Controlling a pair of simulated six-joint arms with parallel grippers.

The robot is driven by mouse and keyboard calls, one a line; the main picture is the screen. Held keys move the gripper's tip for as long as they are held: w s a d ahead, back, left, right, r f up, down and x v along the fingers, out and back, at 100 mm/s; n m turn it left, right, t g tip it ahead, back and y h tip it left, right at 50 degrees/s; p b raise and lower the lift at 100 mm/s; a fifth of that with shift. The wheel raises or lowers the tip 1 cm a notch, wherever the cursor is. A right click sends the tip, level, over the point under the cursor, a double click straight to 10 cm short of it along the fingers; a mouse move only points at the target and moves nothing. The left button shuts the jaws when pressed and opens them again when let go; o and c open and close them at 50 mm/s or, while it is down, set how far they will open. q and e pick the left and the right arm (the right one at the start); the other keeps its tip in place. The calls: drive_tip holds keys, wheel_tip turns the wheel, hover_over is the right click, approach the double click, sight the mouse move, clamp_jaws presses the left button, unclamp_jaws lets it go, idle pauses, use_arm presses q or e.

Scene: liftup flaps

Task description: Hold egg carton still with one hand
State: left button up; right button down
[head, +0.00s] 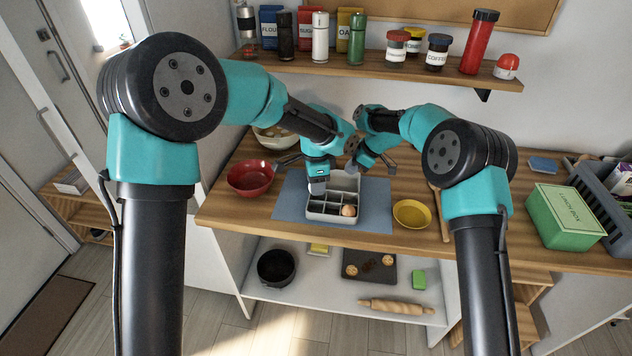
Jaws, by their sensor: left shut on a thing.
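The grey egg carton (322,217) lies on a blue mat on the wooden counter, its lid standing open at the back. One brown egg (348,211) sits in a front compartment at the right; the other front compartments that I can see look empty. My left gripper (317,188) points down at the carton's left side and is shut on it. My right gripper (386,162) is above and behind the carton's right side, apart from it. Its fingers are small and partly hidden, so I cannot tell whether they are open.
A pale bowl (272,138) with round items is behind my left arm. A green box (563,217) is at the right. A shelf (400,71) with jars hangs above.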

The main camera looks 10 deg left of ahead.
drive_tip(key=shift+f, duration=0.7)
idle(1.6)
use_arm(q)
drive_tip(key=shift+f, duration=0.45)
drive_tip(key=shift+f, duration=2.2)
drive_tip(key=o, duration=0.8)
drive_tip(key=shift+r, duration=0.1)
drive_tip(key=shift+r, duration=3.9)
use_arm(e)
drive_tip(key=shift+f, duration=0.1)
